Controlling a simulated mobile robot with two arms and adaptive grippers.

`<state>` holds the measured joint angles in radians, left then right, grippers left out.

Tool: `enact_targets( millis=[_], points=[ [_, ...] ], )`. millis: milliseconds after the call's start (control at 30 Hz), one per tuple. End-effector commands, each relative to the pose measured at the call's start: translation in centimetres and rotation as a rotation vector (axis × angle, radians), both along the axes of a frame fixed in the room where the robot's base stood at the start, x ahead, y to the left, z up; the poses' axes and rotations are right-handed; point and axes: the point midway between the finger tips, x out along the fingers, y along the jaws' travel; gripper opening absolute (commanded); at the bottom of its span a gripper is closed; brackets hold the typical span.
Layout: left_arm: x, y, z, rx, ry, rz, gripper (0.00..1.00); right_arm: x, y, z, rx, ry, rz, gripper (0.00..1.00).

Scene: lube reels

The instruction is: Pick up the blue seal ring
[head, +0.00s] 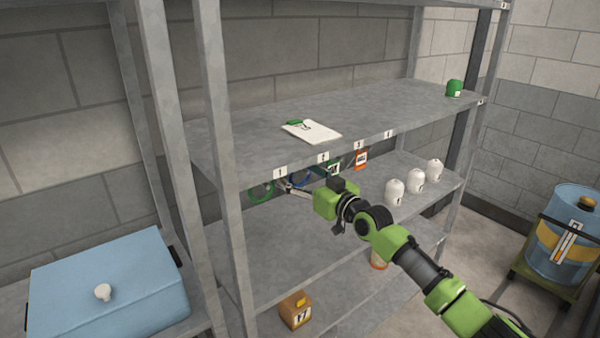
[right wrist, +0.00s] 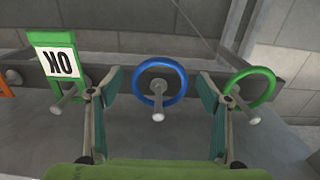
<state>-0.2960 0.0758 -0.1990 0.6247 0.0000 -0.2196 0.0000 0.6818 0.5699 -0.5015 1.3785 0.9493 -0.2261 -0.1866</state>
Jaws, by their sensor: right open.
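The blue seal ring (right wrist: 136,90) hangs on a metal peg in the middle of the right wrist view. In the head view the ring (head: 299,181) shows as a small blue arc below the upper shelf's front edge, partly hidden by my gripper. My right gripper (head: 289,187) is open and empty at the pegs. In the right wrist view its fingers (right wrist: 160,84) stand one on each side of the blue ring, with gaps visible on both sides. My left gripper is not in view.
An orange tag (head: 361,159), white bottles (head: 394,191), a clipboard (head: 312,131) and a box (head: 295,310) are on the shelving.

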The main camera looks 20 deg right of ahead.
Motion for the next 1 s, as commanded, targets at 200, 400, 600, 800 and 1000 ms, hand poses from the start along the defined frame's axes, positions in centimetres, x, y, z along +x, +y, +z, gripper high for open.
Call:
enact_targets(
  millis=[200,400,600,800,1000],
  points=[
    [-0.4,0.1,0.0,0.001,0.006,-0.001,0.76,0.4,0.1,0.0,-0.001,-0.001,-0.001,0.71],
    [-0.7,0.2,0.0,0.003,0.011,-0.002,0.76,0.4,0.1,0.0,-0.001,-0.001,-0.001,0.42],
    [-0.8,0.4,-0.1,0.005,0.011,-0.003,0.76,0.4,0.1,0.0,0.0,-0.001,-0.001,0.41],
    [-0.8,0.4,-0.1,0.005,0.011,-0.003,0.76,0.4,0.1,0.1,0.0,-0.001,0.0,0.41],
    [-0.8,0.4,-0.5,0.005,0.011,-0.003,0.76,0.4,0.2,1.4,0.0,-0.003,0.001,0.41]
  ],
)
